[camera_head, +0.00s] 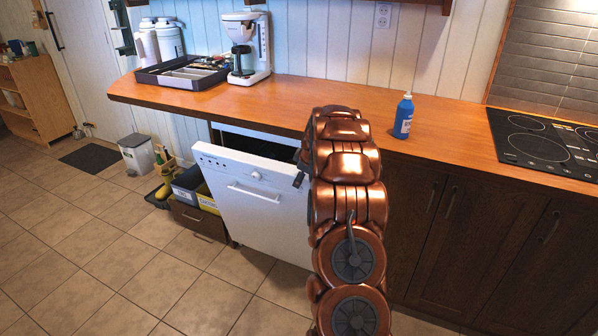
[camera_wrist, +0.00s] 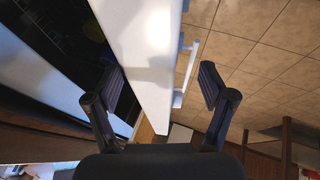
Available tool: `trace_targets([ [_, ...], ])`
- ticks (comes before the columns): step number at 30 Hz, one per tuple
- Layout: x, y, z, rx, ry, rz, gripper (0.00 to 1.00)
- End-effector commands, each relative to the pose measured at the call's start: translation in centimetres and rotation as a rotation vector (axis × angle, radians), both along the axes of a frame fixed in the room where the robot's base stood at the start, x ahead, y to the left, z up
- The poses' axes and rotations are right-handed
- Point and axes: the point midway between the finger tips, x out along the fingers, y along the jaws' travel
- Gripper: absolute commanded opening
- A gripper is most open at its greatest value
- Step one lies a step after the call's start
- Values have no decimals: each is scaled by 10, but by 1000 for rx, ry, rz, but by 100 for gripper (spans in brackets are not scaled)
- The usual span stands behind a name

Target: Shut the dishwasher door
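The white dishwasher door (camera_head: 255,195) is partly open, tilted outward from the counter front, with its handle (camera_head: 253,193) facing the room. My gripper is at the right end of the door's top edge in the head view; one dark finger (camera_head: 298,180) shows there and my arm hides the rest. In the wrist view my gripper (camera_wrist: 160,84) is open, with one finger on each side of the door (camera_wrist: 145,60). The dark dishwasher inside (camera_wrist: 65,60) shows at left. I cannot tell whether a finger touches the door.
The wooden counter (camera_head: 270,103) runs above the dishwasher, with a utensil tray (camera_head: 183,73), a coffee maker (camera_head: 247,50), a blue bottle (camera_head: 403,117) and a cooktop (camera_head: 545,143). An open drawer (camera_head: 198,217) with bins stands left of the door. The tiled floor (camera_head: 130,265) in front is clear.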

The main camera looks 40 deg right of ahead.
Motion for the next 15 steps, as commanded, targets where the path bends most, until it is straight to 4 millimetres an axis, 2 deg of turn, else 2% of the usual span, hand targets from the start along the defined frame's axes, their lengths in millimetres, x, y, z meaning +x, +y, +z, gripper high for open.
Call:
trace_targets([
  [15, -7, 3, 0, -1, -1, 2, 81],
])
